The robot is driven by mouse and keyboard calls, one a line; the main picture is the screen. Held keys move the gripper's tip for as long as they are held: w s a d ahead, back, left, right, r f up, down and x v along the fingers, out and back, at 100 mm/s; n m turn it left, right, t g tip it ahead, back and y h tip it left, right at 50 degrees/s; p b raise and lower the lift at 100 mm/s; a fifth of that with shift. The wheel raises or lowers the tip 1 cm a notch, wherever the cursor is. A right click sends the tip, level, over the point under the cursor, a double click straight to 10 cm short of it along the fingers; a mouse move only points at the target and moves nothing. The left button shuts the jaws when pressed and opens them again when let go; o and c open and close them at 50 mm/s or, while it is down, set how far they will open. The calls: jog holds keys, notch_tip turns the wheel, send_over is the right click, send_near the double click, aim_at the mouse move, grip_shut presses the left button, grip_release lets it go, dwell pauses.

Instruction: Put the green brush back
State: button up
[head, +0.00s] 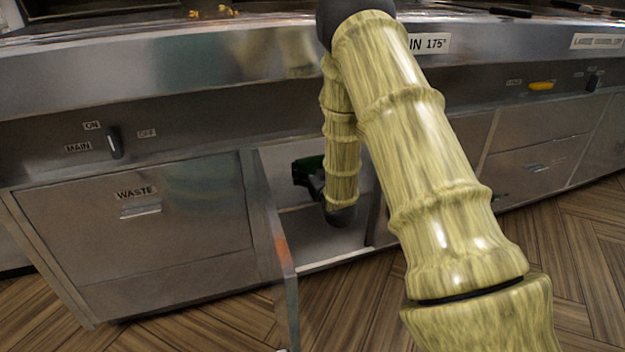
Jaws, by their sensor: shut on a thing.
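A dark green thing (305,171), which looks like the green brush, shows inside the open cabinet (296,222) under the range. Only a small part of it shows; the rest is hidden by my arm and by shadow. My arm reaches down into the cabinet opening. My gripper (317,185) is a small dark shape beside my forearm, shut on the green brush. Its fingertips are too dark and small to make out, and I cannot tell whether the brush touches the cabinet's inside.
The cabinet door (277,250) stands open on the left of the opening, its edge towards me. The closed WASTE drawer (140,215) is left of it, and closed drawers (535,165) are on the right. The steel counter edge (180,75) overhangs above. The wooden floor (345,310) in front is clear.

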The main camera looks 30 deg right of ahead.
aim_at(313, 173)
jog(key=shift+w+d+f, duration=0.1)
jog(key=shift+w+d, duration=0.6)
jog(key=shift+w, duration=0.2)
jog(key=shift+w+d+f+b, duration=0.15)
jog(key=shift+w+d+b, duration=0.2)
jog(key=shift+b, duration=0.25)
jog(key=shift+s+a+f+b, duration=0.1)
jog(key=shift+f+b, duration=1.05)
jog(key=shift+f, duration=0.45)
jog(key=shift+f, duration=0.15)
jog(key=o, duration=1.1)
jog(key=shift+s+r, duration=0.2)
jog(key=shift+s, duration=0.1)
jog(key=p+v, duration=0.6)
jog(key=v, duration=0.5)
jog(key=shift+s+f, duration=0.1)
jog(key=shift+s, duration=0.1)
